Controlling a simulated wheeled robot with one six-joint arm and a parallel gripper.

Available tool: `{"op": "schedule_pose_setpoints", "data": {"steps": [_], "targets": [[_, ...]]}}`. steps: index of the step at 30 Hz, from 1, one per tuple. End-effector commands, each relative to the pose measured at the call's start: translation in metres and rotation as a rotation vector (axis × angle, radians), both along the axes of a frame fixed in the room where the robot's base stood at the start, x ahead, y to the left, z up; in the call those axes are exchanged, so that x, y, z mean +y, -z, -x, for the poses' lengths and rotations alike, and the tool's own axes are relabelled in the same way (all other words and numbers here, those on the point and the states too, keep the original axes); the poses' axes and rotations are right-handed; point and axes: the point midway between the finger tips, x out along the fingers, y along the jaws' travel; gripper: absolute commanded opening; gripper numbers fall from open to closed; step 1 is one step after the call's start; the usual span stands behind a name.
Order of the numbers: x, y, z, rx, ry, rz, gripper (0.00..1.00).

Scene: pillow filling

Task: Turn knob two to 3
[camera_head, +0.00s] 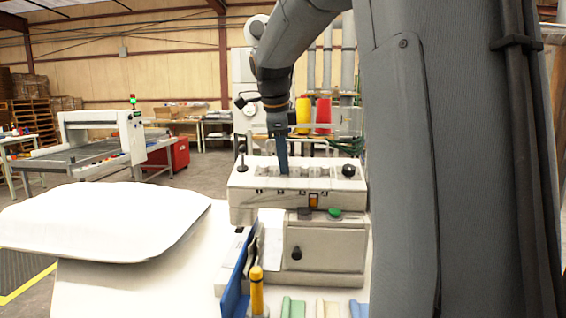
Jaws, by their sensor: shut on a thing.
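The white control box (250,208) stands on the white table, with a row of small controls along its sloping top. My gripper (283,172) points straight down from the arm and its blue fingers reach the left-middle part of this row. It is shut on a knob there, which the fingers hide. The number of this knob and its setting are too small to read. A dark round knob (348,170) is at the right end of the row, and a black ball-topped lever (242,153) is at the left end.
A lower panel (325,245) with a green button (334,212) stands in front of the box. A white pillow (105,222) lies at left. A blue guide (237,275) and a yellow-topped handle (257,290) are in front. My arm covers the right side.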

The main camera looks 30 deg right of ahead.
Motion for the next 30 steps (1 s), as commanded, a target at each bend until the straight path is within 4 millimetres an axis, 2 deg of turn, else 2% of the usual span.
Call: {"op": "schedule_pose_setpoints", "data": {"steps": [15,16,18,30], "targets": [[-0.0003,-0.0008,0.0001,-0.004,0.015,-0.003,0.00],[-0.0003,-0.0007,0.0001,-0.004,0.015,-0.003,0.23],[-0.0002,-0.0007,0.0000,-0.004,0.015,-0.003,0.35],[0.0015,-0.0059,0.0007,-0.005,0.015,-0.004,0.37]]}}
